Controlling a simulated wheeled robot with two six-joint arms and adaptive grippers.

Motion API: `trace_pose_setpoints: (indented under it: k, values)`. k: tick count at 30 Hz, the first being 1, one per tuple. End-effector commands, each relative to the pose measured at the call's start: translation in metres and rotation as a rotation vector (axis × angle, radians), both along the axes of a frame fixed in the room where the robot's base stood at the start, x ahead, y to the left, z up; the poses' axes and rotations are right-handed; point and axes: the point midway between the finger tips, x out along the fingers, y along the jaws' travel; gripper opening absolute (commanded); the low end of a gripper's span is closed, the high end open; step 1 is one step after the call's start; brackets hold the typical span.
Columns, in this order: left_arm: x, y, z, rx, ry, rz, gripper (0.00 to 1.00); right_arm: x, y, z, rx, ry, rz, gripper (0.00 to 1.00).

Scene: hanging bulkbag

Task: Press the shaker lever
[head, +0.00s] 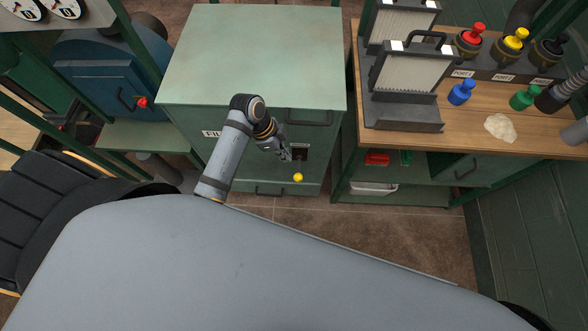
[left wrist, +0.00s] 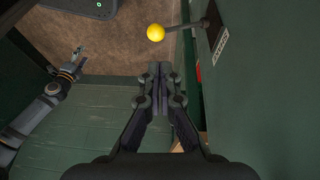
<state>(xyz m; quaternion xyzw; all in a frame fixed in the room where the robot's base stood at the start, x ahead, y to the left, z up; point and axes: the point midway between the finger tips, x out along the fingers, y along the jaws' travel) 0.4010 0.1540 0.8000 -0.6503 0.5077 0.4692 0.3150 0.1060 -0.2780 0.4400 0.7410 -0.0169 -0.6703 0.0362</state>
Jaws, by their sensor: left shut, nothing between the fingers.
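The shaker lever has a yellow ball knob (head: 298,177) and sticks out from a dark slot plate on the front of the green cabinet (head: 250,55). In the left wrist view the knob (left wrist: 156,32) sits on a thin dark rod, beyond my fingertips. My left gripper (head: 286,154) is shut and empty, close to the lever and a little above it in the head view. In the left wrist view its fingertips (left wrist: 160,70) point toward the knob, with a visible gap. My right gripper (left wrist: 76,57) shows small at the left; its fingers are too small to judge.
A wooden bench (head: 460,120) at the right holds filter panels and red, yellow, blue and green knobs. A blue unit (head: 105,85) with a red-knobbed handle stands at the left. Brown floor (head: 330,225) lies in front of the cabinet.

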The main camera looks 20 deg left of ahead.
Motion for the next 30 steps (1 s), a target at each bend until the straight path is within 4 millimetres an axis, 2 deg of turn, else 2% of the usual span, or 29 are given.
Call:
trace_pose_setpoints:
  k: [9, 15, 20, 30]
  values:
    - [0.001, -0.024, -0.063, 0.0, 0.002, 0.0, 0.0, -0.001, 0.0, 0.001, 0.0, 0.001, 0.0, 0.6]
    - [-0.002, -0.03, -0.087, 0.001, 0.001, 0.0, 0.0, -0.001, 0.0, 0.002, 0.0, 0.001, 0.0, 0.6]
    - [-0.003, -0.031, -0.093, 0.001, -0.001, 0.0, 0.0, -0.001, 0.0, 0.002, 0.0, 0.001, 0.0, 0.6]
    - [-0.003, -0.03, -0.094, 0.002, -0.003, 0.0, 0.0, -0.001, 0.0, 0.001, 0.0, 0.001, 0.0, 0.6]
